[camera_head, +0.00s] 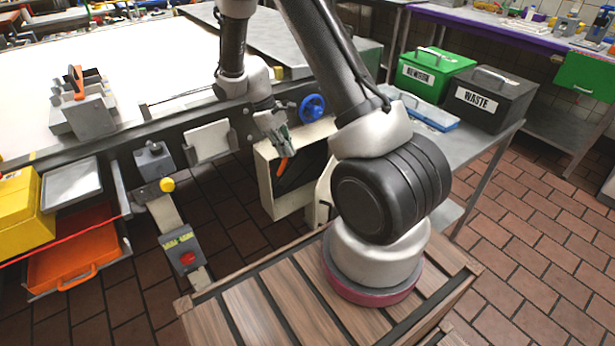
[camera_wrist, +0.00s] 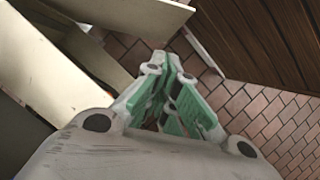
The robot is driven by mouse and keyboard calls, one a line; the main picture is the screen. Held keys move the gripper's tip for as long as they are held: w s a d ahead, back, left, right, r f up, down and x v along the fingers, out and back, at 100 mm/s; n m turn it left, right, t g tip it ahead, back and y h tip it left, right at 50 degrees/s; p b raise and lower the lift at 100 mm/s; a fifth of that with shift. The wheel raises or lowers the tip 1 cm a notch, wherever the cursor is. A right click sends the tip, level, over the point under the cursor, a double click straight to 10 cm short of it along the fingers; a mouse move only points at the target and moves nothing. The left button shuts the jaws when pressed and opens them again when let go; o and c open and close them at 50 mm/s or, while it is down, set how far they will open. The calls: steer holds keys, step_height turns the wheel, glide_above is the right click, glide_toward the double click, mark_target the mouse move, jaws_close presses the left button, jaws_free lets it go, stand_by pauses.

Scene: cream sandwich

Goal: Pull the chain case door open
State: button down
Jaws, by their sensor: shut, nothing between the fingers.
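The chain case (camera_head: 267,189) is a cream box under the front edge of the long table, with a dark inside facing me. A cream panel, which looks like its door (camera_head: 323,192), stands out at its right, partly hidden by my arm. In the wrist view, a cream panel (camera_wrist: 135,16) and a cream box wall (camera_wrist: 45,88) show at left with a dark gap between them. My gripper (camera_head: 284,147), with green finger pads, is at the case's upper front. It also shows in the wrist view (camera_wrist: 173,62), shut and empty. I cannot tell whether it touches the case.
A blue handwheel (camera_head: 312,108) sits above the case. A control box with a red button (camera_head: 184,250) stands at left, near an orange bin (camera_head: 75,262). A green box (camera_head: 433,70) and a black WASTE box (camera_head: 489,98) stand on the right-hand table. Tiled floor lies open at right.

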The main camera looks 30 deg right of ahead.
steer(key=s+d+f, duration=0.4)
steer(key=s+f, duration=0.2)
steer(key=f, duration=0.3)
steer(key=shift+s+d, duration=0.15)
stand_by(0.4)
